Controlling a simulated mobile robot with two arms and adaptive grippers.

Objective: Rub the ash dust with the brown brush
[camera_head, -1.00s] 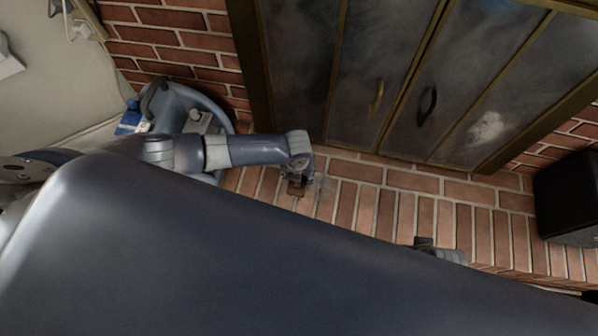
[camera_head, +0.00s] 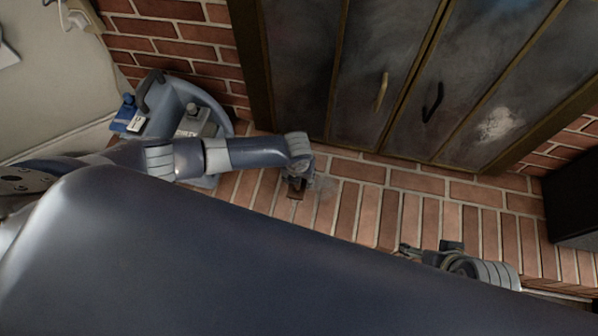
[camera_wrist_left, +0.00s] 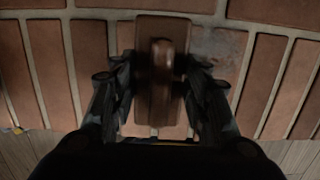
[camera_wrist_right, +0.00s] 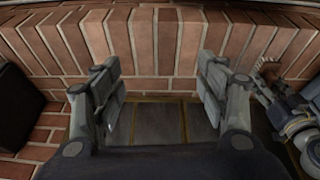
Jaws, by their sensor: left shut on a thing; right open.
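The brown brush (camera_wrist_left: 160,112) is in the left wrist view, a brown block with a raised handle. My left gripper (camera_wrist_left: 158,85) is shut on its handle. In the head view my left gripper (camera_head: 298,182) holds the brush (camera_head: 297,188) low over the brick hearth; I cannot tell if it touches the bricks. A faint grey patch of ash dust (camera_head: 326,188) lies on the bricks just right of the brush. The patch also shows at the brush's right in the left wrist view (camera_wrist_left: 222,45). My right gripper (camera_wrist_right: 160,95) is open and empty; in the head view it is at lower right (camera_head: 415,251).
Closed fireplace doors (camera_head: 360,85) with handles stand behind the hearth (camera_head: 420,215). A blue-grey container (camera_head: 180,110) with a blue-and-white item (camera_head: 127,117) by it stands left. A black box (camera_head: 575,200) stands right. The hearth between the grippers looks clear.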

